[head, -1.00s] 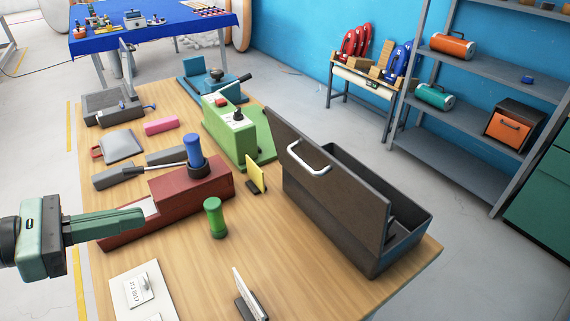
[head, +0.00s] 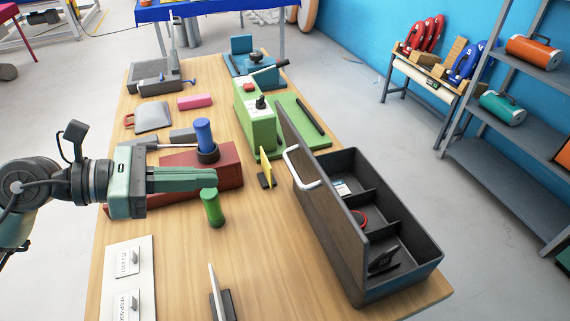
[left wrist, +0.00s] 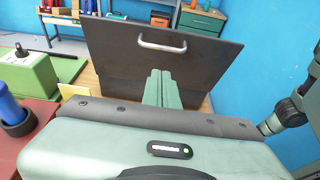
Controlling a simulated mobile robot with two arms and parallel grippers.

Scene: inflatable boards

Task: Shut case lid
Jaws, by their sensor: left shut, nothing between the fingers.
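The dark case (head: 408,238) sits at the right side of the wooden table. Its inside shows compartments with a few small items. Its lid (head: 322,202) stands upright along the case's left side, with a metal handle (head: 301,168) facing my left arm. In the left wrist view the lid (left wrist: 125,62) stands ahead of my gripper, and the handle (left wrist: 161,43) is above the fingertips. My left gripper (head: 213,177) is shut and empty, left of the lid and apart from it in the head view. My right gripper is not in view.
A green cylinder (head: 212,207) and a red block (head: 225,170) with a blue knob (head: 204,135) are close to my left gripper. A yellow card (head: 265,168) and green machine (head: 253,115) stand near the lid. Bare wood (head: 260,240) lies left of the case.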

